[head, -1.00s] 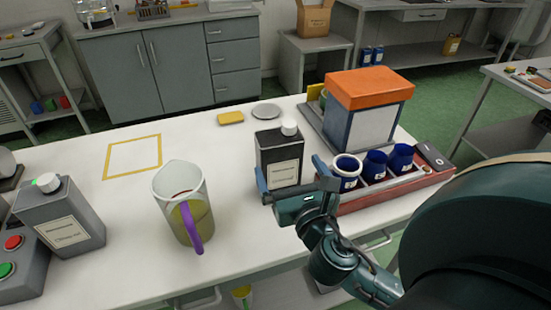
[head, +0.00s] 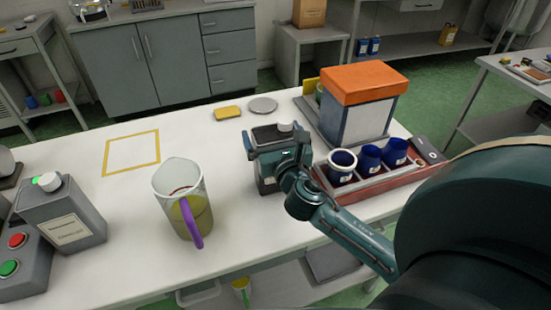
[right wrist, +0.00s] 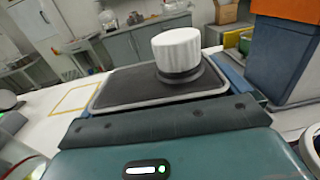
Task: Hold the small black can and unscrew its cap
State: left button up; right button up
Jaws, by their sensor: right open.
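The small black can (head: 268,134) stands upright on the white table, partly hidden by my right gripper. Its white cap (head: 286,127) is on top. In the right wrist view the ribbed white cap (right wrist: 178,50) stands on the can's dark top (right wrist: 135,87), close in front of the gripper body. My right gripper (head: 277,147) is open at the can's near side, its fingers reaching along the can's two sides. Whether the fingers touch it cannot be told. My left gripper does not show.
A measuring jug (head: 182,198) with a purple handle stands left of the can. A red tray (head: 385,182) with blue cups and an orange-topped box (head: 357,115) stand to the right. A grey can (head: 62,215) stands far left. The table's middle left is clear.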

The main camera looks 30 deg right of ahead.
jog(key=shift+c, duration=0.3)
jog(key=c, duration=1.5)
